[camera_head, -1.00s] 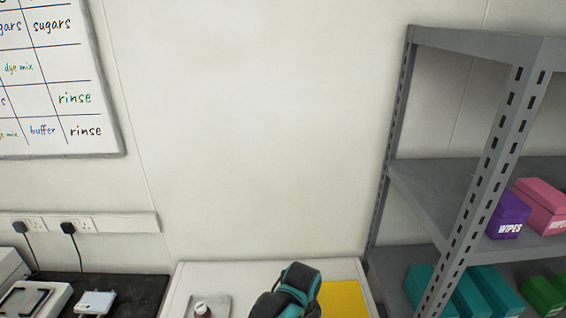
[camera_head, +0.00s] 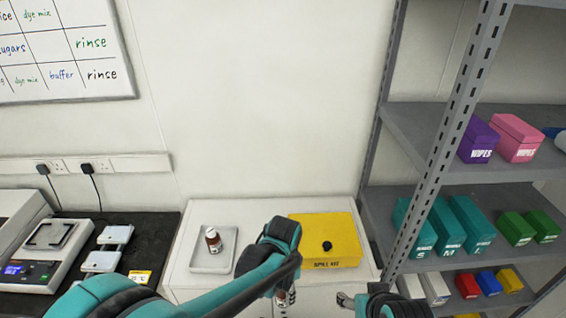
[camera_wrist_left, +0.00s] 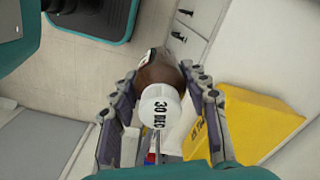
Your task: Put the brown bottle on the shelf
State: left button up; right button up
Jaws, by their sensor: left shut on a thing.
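A brown bottle (camera_wrist_left: 158,74) with a white cap reading "30 DEC" is between the fingers of my left gripper (camera_wrist_left: 160,112), which is shut on it. In the head view my left gripper (camera_head: 285,296) is low in front of the white cabinet, and the held bottle is mostly hidden there. The grey metal shelf (camera_head: 425,117) stands at the right. My right gripper (camera_head: 346,300) shows only partly at the bottom edge, and its opening is unclear.
A yellow spill kit box (camera_head: 330,232) sits on the white cabinet (camera_head: 185,290) beside the tray. The shelves hold purple and pink wipes boxes (camera_head: 515,138), teal boxes (camera_head: 440,228), and small coloured boxes. A shelf post (camera_head: 460,110) stands in front. The upper shelf's left part is bare.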

pick_arm(q)
jog(key=w+a+f+n+b, duration=0.1)
jog(key=a+f+n+b, duration=0.2)
jog(key=a, duration=0.6)
jog(key=w+a+f+n+b, duration=0.2)
jog(key=a+f+n+b, duration=0.1)
jog(key=a+f+n, duration=0.5)
jog(key=shift+a+n+b, duration=0.35)
jog(key=shift+a+n, duration=0.15)
jog(key=shift+r, duration=0.1)
